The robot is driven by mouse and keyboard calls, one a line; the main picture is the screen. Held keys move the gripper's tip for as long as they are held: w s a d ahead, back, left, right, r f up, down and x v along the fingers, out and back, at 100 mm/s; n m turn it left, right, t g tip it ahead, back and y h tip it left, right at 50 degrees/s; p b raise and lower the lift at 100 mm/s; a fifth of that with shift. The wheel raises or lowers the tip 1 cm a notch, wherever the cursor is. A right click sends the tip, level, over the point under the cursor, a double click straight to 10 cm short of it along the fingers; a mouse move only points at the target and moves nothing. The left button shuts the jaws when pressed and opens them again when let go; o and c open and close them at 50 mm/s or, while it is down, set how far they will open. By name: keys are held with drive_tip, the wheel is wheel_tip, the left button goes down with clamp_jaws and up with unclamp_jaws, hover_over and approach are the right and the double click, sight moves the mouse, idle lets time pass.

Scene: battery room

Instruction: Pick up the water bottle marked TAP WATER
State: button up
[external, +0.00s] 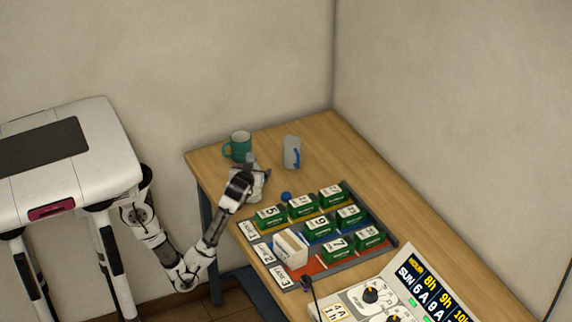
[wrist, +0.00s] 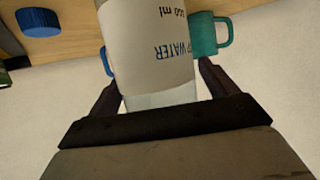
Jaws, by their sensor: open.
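The water bottle (wrist: 150,45) fills the upper middle of the wrist view. It has a white label with dark letters, upside down in this view, reading "P WATER" and "550 ml"; the rest of the wording is out of sight. A clear band shows below the label. My gripper (wrist: 157,80) is open, with one finger on each side of the bottle; I cannot tell whether either touches it.
A teal mug (external: 238,147) stands close behind my gripper, and also shows in the wrist view (wrist: 207,36). A blue round cap (external: 286,196) and a tray (external: 391,243) of green boxes are nearby.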

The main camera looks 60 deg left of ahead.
drive_tip(key=c, duration=1.3)
drive_tip(key=shift+o, duration=0.2)
drive_tip(key=shift+r, duration=0.15)
